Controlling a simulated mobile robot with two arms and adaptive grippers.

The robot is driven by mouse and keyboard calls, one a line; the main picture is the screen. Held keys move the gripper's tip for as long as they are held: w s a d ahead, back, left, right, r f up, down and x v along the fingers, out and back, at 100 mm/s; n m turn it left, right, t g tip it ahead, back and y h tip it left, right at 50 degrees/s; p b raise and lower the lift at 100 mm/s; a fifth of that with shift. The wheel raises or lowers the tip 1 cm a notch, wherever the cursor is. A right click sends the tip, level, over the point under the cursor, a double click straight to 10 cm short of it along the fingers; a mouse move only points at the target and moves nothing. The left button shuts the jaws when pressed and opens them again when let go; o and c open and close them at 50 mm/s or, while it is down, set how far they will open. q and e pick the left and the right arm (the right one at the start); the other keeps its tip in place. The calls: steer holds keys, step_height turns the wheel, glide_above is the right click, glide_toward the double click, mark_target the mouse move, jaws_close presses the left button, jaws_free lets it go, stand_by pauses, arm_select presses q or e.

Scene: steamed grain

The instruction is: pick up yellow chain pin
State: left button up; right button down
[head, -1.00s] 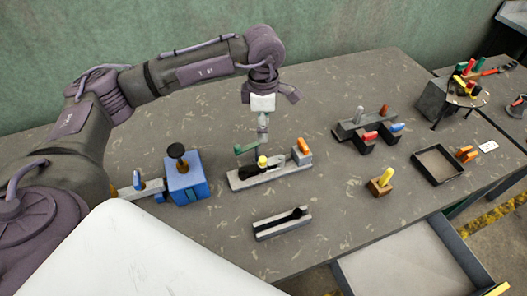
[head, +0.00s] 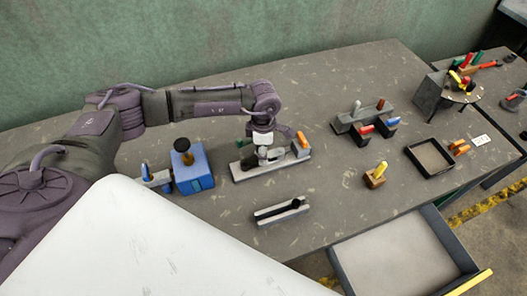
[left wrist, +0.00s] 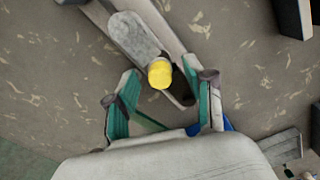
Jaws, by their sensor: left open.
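A yellow-topped pin (left wrist: 160,73) stands at the end of a rounded grey plate on a long grey fixture (head: 245,173). My left gripper (head: 264,152) is low over this fixture and mostly hides the pin in the head view. In the left wrist view its green-padded fingers (left wrist: 161,78) are open, one on each side of the yellow top, and apart from it. A second yellow piece (head: 382,167) stands tilted in a small brown block to the right. My right gripper is in neither view.
A blue vise-like block (head: 195,178) stands left of the fixture, and an orange-topped piece (head: 302,139) at its right end. A slotted grey block (head: 280,213) lies in front. A black tray (head: 430,157) is farther right, above an open drawer (head: 405,255).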

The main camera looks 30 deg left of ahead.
arm_select(q)
jaws_close()
steer(key=shift+r, duration=0.1)
stand_by(0.3)
steer(key=shift+w+r+b, duration=0.1)
steer(key=shift+r+b, duration=0.4)
steer(key=shift+r, duration=0.05)
step_height(320, 180, up, 2)
steer(key=shift+r+b, duration=0.2)
steer(key=shift+b, duration=0.5)
steer(key=s+d+r+b, duration=0.1)
steer(key=d+r+b, duration=0.3)
steer(key=d+r, duration=0.3)
steer(key=shift+d+r, duration=0.2)
steer(key=shift+d, duration=2.15)
steer(key=shift+s, duration=0.1)
